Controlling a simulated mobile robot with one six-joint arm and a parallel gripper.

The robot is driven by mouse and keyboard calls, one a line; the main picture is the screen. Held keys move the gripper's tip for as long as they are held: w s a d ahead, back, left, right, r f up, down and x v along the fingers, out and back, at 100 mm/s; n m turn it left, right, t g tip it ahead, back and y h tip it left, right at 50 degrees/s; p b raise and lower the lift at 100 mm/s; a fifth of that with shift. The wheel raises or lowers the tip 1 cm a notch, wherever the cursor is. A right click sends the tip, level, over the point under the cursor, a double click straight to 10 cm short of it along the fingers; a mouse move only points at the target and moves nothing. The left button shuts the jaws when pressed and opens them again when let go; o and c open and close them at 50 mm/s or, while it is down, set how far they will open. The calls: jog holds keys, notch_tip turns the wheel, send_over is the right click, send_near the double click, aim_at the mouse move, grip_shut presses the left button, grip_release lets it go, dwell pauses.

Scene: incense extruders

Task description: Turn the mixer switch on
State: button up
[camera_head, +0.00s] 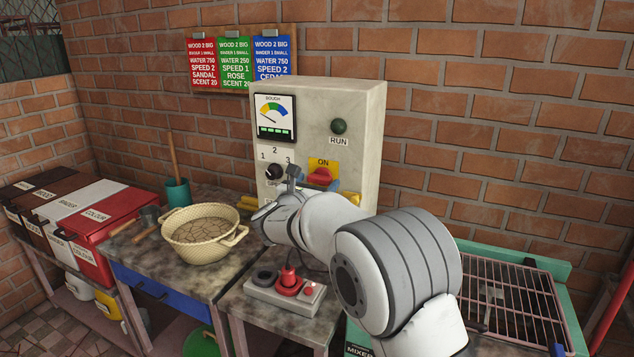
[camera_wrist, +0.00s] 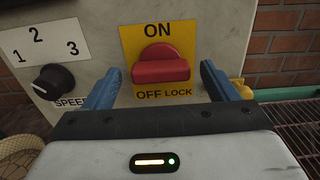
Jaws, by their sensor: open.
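The mixer switch (camera_head: 321,175) is a red knob on a yellow plate on the front of the pale control cabinet (camera_head: 355,110). In the wrist view the switch (camera_wrist: 160,67) has a wide red handle lying level, between ON above and OFF LOCK below. My gripper (camera_wrist: 160,76) is open, with one blue finger on each side of the switch. Gaps show between both fingers and the knob, and nothing is held. In the head view my arm hides the cabinet's lower part. The RUN lamp (camera_head: 339,126) is dark green and looks unlit.
A speed dial (camera_wrist: 53,82) marked 1, 2, 3 sits close left of my gripper. A cream basin (camera_head: 205,232) stands on the left bench, and a small box with a red button (camera_head: 288,280) lies below my arm. A wire rack (camera_head: 520,300) is at right.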

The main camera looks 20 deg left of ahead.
jog(key=shift+c, duration=0.2)
jog(key=shift+d, duration=0.1)
jog(key=c, duration=1)
jog(key=shift+o, duration=0.2)
